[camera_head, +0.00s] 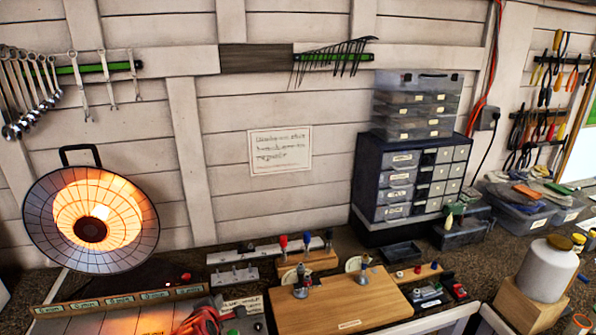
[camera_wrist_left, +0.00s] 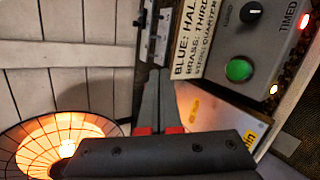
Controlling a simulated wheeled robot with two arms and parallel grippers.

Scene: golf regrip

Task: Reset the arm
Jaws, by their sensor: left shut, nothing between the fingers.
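My left gripper (camera_head: 212,305) shows low in the head view, as a red and dark shape at the bottom edge, left of the wooden board. In the left wrist view its dark fingers (camera_wrist_left: 158,85) with red parts at their base lie together, with nothing between them. They point toward a metal strip (camera_wrist_left: 156,32) and a printed label (camera_wrist_left: 190,40); I cannot tell how far apart they are. My right gripper is in neither view.
A glowing heater lamp (camera_head: 92,218) stands at the left. A wooden board (camera_head: 338,303) with small fittings lies right of the left gripper. A grey control box (camera_wrist_left: 240,50) with a green button is close by. Drawer cabinets (camera_head: 412,180) stand at the back.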

